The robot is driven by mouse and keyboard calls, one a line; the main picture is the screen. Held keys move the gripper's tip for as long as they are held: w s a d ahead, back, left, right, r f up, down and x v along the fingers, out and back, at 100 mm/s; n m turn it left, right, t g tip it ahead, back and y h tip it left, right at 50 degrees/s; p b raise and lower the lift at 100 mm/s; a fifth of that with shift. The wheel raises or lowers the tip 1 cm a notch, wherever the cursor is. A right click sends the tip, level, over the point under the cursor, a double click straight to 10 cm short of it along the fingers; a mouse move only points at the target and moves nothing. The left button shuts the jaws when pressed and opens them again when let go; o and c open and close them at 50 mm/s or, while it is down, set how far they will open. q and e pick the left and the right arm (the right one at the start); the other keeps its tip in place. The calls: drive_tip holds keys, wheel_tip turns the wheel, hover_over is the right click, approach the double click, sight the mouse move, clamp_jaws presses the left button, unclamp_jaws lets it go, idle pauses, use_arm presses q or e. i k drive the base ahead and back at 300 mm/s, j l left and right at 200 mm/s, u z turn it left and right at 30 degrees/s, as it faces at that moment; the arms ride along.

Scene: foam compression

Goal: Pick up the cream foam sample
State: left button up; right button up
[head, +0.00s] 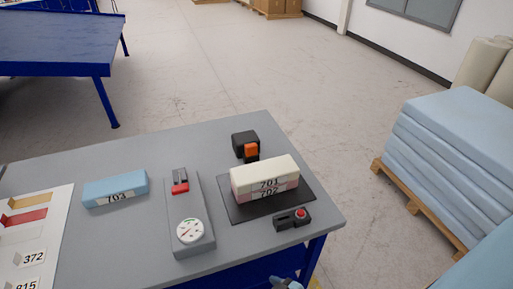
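The cream foam sample (264,172) is a block with a label reading 701. It lies flat on top of a pink foam block (281,194) labelled 702. Both rest stacked on a black mat (241,214) near the right end of the grey table. A small part of what looks like my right gripper (286,284) shows at the bottom edge, in front of the table and well short of the foam. Its fingers cannot be made out. My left gripper is not in view.
On the grey table (150,228) are a blue foam block (116,188) labelled 703, a dial gauge device (188,225), a black and orange tool (247,146), a small black device with a red button (293,219), and a sample board (38,222). Blue foam sheets (465,135) stand on a pallet at right.

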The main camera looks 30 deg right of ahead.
sight(258, 175)
drive_tip(key=z, duration=1.05)
